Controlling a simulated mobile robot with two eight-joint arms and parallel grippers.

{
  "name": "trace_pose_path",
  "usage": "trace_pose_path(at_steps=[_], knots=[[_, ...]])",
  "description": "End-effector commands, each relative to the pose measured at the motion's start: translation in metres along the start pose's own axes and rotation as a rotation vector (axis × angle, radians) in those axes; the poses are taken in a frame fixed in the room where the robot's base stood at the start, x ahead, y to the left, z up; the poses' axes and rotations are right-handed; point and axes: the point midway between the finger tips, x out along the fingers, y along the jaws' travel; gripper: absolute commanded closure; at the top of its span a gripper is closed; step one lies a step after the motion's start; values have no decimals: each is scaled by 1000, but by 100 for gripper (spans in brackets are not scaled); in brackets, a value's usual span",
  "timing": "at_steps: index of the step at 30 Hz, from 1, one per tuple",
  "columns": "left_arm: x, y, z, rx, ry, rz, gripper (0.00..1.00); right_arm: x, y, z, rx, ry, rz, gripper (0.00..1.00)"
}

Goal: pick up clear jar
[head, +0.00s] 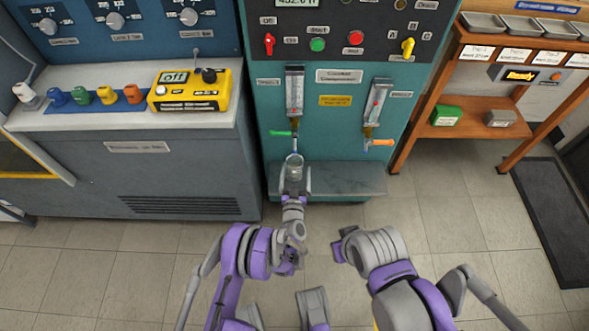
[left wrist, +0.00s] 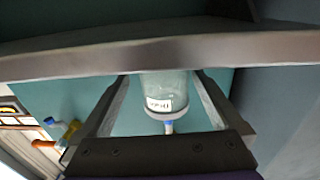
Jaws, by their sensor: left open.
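The clear jar (head: 294,160) stands at the lower front of the teal machine, under the green-handled tap (head: 284,134). In the left wrist view the jar (left wrist: 165,92) shows as a see-through cylinder with a small white label, between my two fingers. My left gripper (head: 293,182) reaches the jar from the front. It is open, with a finger on each side of the jar and visible gaps beside it. My right arm's end (head: 343,246) hangs back over the floor, and its fingers cannot be made out clearly.
A grey ledge (head: 350,181) juts from the machine's base. An orange-handled tap (head: 378,143) is to the right. A cabinet with a yellow meter (head: 190,91) stands left, and a wooden shelf (head: 455,121) stands right. The tiled floor in front is clear.

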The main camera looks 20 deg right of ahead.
Motion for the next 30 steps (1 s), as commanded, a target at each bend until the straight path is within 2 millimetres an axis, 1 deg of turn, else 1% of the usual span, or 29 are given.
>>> trace_pose_path(at_steps=[6,9,12,17,18,20,24,26,27,29,30], knots=[[33,-6,2,-1,-1,-1,0,10,0,2,0,-3,0,100],[43,-6,1,0,-1,0,0,12,0,3,0,-3,0,100],[47,-6,0,0,-1,0,0,12,0,3,0,-3,0,100],[47,-5,-1,0,0,0,0,11,0,3,0,-3,0,100],[47,-5,-1,0,0,0,2,11,0,3,0,-3,0,100],[47,-5,-1,0,0,0,13,11,0,3,0,-3,0,100],[47,-5,-1,0,0,0,38,11,0,3,0,-3,0,100],[47,-5,-1,0,0,0,49,11,0,3,0,-3,0,100],[47,-5,-1,0,0,0,56,11,0,3,0,-3,0,100],[47,-5,-1,-1,0,0,67,11,0,3,0,-3,0,100],[47,-5,-1,-1,0,0,74,11,0,3,0,-3,0,100]])
